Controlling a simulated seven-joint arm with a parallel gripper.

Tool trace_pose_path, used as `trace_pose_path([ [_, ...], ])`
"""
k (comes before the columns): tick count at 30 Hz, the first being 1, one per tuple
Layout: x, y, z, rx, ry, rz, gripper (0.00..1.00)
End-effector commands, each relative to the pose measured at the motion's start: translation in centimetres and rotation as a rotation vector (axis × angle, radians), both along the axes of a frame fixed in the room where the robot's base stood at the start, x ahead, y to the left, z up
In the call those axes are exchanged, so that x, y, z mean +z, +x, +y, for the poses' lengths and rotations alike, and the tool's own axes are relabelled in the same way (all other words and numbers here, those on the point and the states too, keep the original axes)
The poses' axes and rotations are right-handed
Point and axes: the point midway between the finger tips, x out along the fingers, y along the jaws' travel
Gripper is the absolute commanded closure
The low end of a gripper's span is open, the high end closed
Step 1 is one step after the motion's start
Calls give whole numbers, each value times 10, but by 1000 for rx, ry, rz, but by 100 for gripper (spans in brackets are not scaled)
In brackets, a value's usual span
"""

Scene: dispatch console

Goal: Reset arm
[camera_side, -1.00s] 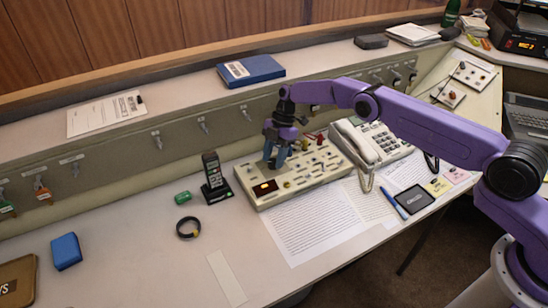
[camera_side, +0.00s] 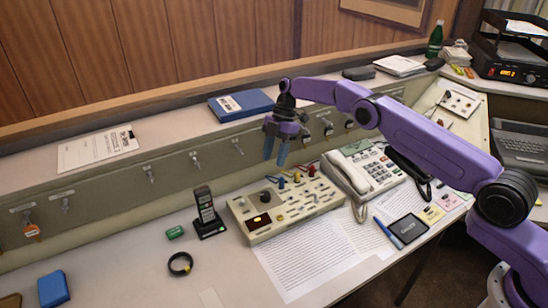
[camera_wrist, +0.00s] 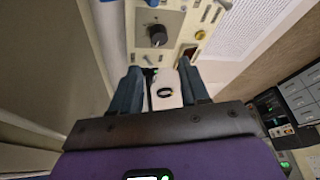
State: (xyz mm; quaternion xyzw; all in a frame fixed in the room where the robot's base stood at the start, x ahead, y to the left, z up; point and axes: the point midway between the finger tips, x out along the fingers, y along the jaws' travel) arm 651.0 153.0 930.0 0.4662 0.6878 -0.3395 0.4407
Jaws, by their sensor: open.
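The beige switch console (camera_side: 318,204) lies on the desk, with a black knob (camera_side: 267,197), a lit amber display (camera_side: 258,221), coloured buttons and several small levers. My gripper (camera_side: 276,160) hangs pointing down above the back of the console, clear of it. Its two blue fingers are apart with nothing between them.
A cordless handset (camera_side: 206,212) stands left of the console, and a desk telephone (camera_side: 363,169) stands right of it. Printed sheets (camera_side: 310,262) lie in front. A blue binder (camera_side: 240,104) lies on the ledge behind. The air around my gripper looks free.

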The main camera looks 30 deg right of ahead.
Motion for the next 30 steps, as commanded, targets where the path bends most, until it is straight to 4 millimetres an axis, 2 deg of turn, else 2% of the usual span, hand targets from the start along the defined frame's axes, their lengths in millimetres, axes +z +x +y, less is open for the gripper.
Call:
trace_pose_path([
  [10,2,-1,2,-3,-2,0,55],
  [14,18,-9,14,-31,-28,15,55],
  [16,32,-18,24,-61,-56,26,55],
  [23,84,-75,56,-192,-160,60,55],
  [30,127,-159,66,-329,-255,65,55],
])
